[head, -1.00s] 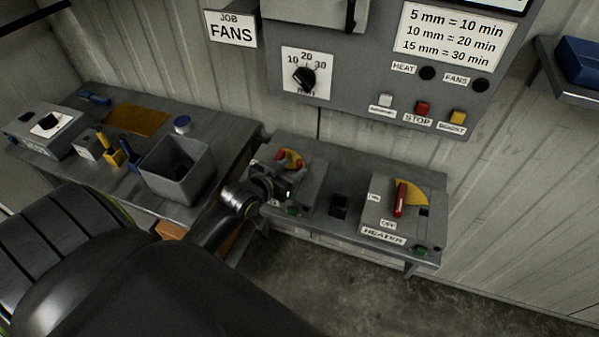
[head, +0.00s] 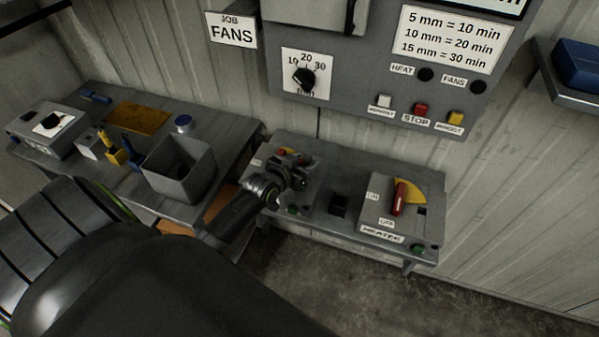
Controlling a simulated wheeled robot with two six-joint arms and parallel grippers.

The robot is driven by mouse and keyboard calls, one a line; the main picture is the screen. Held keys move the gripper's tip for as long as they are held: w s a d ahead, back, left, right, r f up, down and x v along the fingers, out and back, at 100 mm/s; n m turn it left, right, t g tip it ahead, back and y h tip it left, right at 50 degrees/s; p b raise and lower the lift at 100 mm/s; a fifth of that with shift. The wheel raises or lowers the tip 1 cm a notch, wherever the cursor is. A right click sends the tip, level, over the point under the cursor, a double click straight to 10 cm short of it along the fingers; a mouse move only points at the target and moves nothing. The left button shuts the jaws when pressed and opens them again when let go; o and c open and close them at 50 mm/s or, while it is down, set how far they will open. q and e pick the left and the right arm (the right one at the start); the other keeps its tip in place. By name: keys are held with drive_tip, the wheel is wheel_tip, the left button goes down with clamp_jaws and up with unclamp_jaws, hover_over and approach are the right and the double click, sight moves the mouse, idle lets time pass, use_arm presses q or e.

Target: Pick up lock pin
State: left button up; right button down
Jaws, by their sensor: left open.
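My left arm reaches in from the lower left, and its gripper (head: 298,172) is over the left switch box (head: 312,192) on the right bench. The gripper is open; its fingers are small and partly hidden by the wrist. It covers most of that box's red and yellow switch (head: 287,152), so I cannot tell whether it touches anything. I cannot clearly make out a lock pin; it may be hidden behind the gripper. The heater switch box (head: 374,221) to the right has a red lever (head: 399,197) on a yellow plate. My right gripper is not in view.
A small black socket (head: 338,206) sits between the switch boxes. The left bench holds a grey bin (head: 160,190), yellow and blue tools, and a dial box (head: 42,132). A control panel (head: 350,105) hangs on the wall above. A gap separates the benches.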

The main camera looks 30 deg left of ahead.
use_arm(q)
clamp_jaws()
